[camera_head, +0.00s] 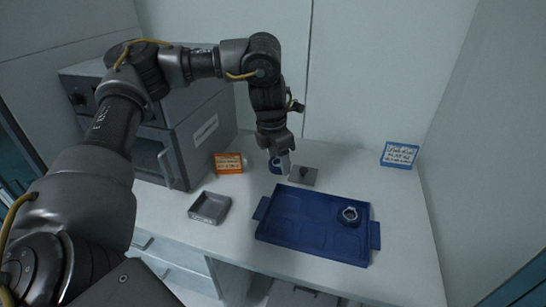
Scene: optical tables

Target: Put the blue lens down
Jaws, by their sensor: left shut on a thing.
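My left gripper (284,162) points down above the back middle of the table. It is shut on a blue round piece that looks like the blue lens (274,167), partly hidden by the fingers. I cannot tell whether the lens touches the table. My right gripper is out of view.
A grey block with a dark knob (304,176) stands just right of the gripper. A small grey tray (209,208) lies at front left. An orange label stand (228,163) and a blue label stand (399,154) stand farther back. A grey instrument (201,143) fills the left; the table's right side is clear.

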